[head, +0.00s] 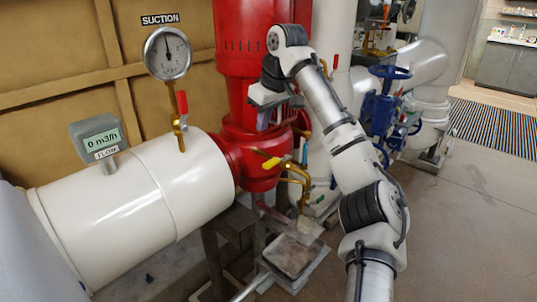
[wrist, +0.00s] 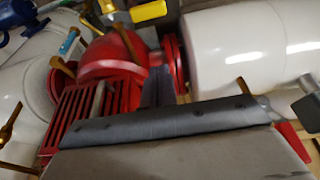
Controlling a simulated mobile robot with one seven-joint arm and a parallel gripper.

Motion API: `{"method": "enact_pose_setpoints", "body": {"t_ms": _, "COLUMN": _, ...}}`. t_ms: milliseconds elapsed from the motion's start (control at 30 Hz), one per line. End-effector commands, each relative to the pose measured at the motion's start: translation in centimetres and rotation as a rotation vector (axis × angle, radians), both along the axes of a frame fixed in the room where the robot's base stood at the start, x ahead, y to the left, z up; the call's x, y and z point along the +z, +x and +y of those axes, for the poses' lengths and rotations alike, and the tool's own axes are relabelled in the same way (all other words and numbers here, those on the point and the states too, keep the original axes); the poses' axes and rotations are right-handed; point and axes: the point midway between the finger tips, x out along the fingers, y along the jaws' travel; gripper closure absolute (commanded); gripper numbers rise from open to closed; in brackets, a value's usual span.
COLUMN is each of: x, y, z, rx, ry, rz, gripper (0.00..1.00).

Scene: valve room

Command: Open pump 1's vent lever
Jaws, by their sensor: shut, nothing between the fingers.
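The pump is a red housing (head: 248,165) joined to a thick white suction pipe (head: 135,205); its red body also shows in the wrist view (wrist: 108,58). A yellow-handled lever (head: 271,163) sits on brass piping at the front of the pump; a yellow handle also shows at the top of the wrist view (wrist: 148,11). I cannot read a label telling which lever is the vent. My gripper (head: 268,121) is shut and empty, in front of the red pump body, above and apart from the yellow lever.
A suction gauge (head: 167,53) stands on a brass stem with a red lever (head: 182,107). A flow display (head: 98,138) is on the pipe. A blue valve (head: 385,105) stands right of my arm. Open floor lies at right.

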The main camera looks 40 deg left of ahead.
Motion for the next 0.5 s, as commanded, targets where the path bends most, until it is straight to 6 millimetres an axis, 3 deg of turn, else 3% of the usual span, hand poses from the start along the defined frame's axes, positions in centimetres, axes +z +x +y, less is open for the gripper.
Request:
{"method": "enact_pose_setpoints", "body": {"t_ms": 267, "x": -0.2, "y": 0.0, "z": 0.1, "rx": 0.000, "ry": 0.001, "rz": -0.001, "gripper": 1.00}}
{"method": "enact_pose_setpoints", "body": {"t_ms": 500, "x": -3.0, "y": 0.1, "z": 1.0, "rx": -0.002, "ry": -0.001, "rz": 0.001, "gripper": 1.00}}
